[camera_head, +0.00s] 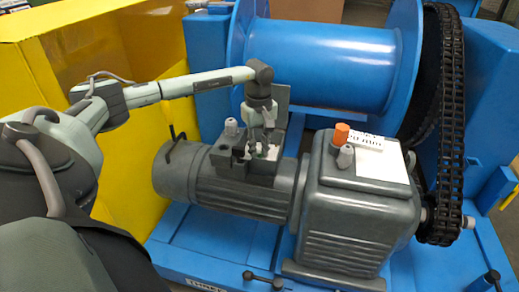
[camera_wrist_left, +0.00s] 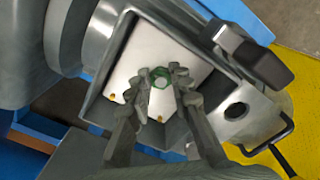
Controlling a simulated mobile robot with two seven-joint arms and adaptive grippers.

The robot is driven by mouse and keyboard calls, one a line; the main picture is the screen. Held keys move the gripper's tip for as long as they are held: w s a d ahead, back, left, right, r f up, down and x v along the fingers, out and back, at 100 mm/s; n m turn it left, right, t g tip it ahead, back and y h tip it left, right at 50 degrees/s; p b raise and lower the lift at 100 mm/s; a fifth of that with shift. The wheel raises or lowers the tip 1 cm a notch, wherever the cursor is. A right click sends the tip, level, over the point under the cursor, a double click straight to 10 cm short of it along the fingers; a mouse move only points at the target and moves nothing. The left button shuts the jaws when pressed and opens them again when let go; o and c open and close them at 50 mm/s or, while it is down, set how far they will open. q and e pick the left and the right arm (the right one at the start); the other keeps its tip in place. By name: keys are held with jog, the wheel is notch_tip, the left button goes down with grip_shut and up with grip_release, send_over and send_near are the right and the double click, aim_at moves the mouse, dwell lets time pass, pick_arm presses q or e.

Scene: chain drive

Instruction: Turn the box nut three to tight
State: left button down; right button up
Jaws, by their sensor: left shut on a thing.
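The grey terminal box (camera_head: 247,166) on top of the motor is open. In the left wrist view the box (camera_wrist_left: 98,108) has a white inner floor, with a green nut (camera_wrist_left: 160,78) on it. My left gripper (camera_head: 262,140) reaches down into the box from above. In the left wrist view its fingers (camera_wrist_left: 160,82) stand on either side of the green nut and are shut on it. How far the nut is turned cannot be told. Several small brass-coloured spots (camera_wrist_left: 129,95) show on the floor around it. My right gripper is in neither view.
The ribbed motor (camera_head: 180,175) joins a dark gearbox (camera_head: 360,215) with an orange cap (camera_head: 340,134) and white plate on top. A blue drum (camera_head: 320,65) stands behind, a chain (camera_head: 450,120) at right. A yellow wall (camera_head: 40,65) borders the left.

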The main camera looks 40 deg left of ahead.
pick_arm(q)
jog(key=m, duration=0.3)
jog(key=shift+r, duration=0.1)
jog(key=m, duration=0.4)
jog(key=shift+a, duration=0.1)
jog(key=m, duration=0.5)
jog(key=shift+s+b, duration=0.1)
jog(key=shift+b, duration=0.3)
jog(key=shift+a+m, duration=0.1)
jog(key=shift+m, duration=0.8)
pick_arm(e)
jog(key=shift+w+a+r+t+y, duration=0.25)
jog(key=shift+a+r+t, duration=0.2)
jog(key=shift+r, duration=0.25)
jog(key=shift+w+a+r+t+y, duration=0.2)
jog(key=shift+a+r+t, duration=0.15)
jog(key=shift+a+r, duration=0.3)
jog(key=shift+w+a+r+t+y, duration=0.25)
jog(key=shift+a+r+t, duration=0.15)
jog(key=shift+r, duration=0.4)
pick_arm(q)
jog(key=c, duration=1.6)
grip_release()
jog(key=shift+r, duration=0.1)
jog(key=shift+o, duration=1.2)
